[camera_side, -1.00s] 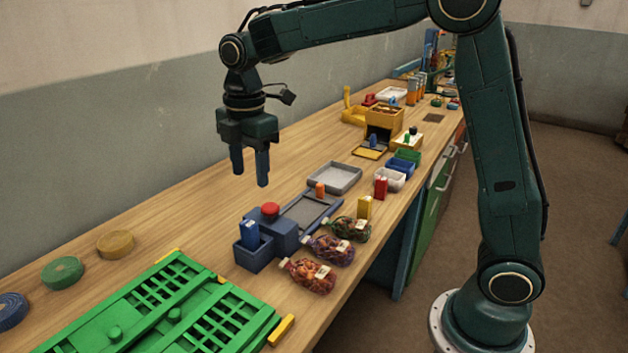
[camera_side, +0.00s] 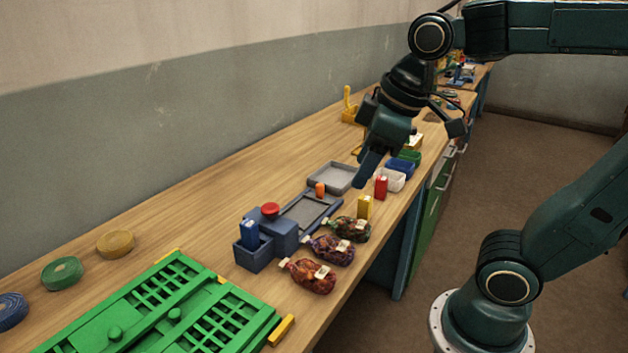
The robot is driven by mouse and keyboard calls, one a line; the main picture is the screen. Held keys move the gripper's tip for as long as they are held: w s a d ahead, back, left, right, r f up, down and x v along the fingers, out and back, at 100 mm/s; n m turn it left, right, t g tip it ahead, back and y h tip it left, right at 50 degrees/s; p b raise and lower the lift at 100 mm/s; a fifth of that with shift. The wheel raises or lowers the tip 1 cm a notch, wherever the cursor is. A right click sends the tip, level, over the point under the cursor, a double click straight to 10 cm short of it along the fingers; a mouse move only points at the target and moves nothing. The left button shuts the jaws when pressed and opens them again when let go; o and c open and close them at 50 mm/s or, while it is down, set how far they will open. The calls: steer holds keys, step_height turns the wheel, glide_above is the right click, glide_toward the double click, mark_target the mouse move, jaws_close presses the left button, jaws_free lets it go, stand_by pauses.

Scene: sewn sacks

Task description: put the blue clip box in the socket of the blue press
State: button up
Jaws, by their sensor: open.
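A blue clip box (camera_side: 249,233) with a pale mark stands upright in an open-topped dark blue holder (camera_side: 254,258). Its lower part is hidden by the holder walls. The holder sits against the blue press (camera_side: 285,236), which has a red button (camera_side: 270,209) on top and a grey bed (camera_side: 310,212) behind it. I cannot tell whether this holder is the socket. My gripper (camera_side: 372,170) is open and tilted, above the bench, to the right of and beyond the press. Its fingers overlap in this view, and I see nothing between them.
Several net bags (camera_side: 311,276) lie along the bench's front edge beside the press. A yellow box (camera_side: 364,207), a red box (camera_side: 381,187) and a grey tray (camera_side: 335,177) are near my gripper. A green grid frame (camera_side: 170,310) lies at the near left.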

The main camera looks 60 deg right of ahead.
steer(key=s+f+m+t, duration=0.1)
steer(key=s+f+m, duration=0.1)
steer(key=s+m, duration=0.2)
steer(key=shift+s+d+f, duration=0.35)
steer(key=shift+s, duration=0.6)
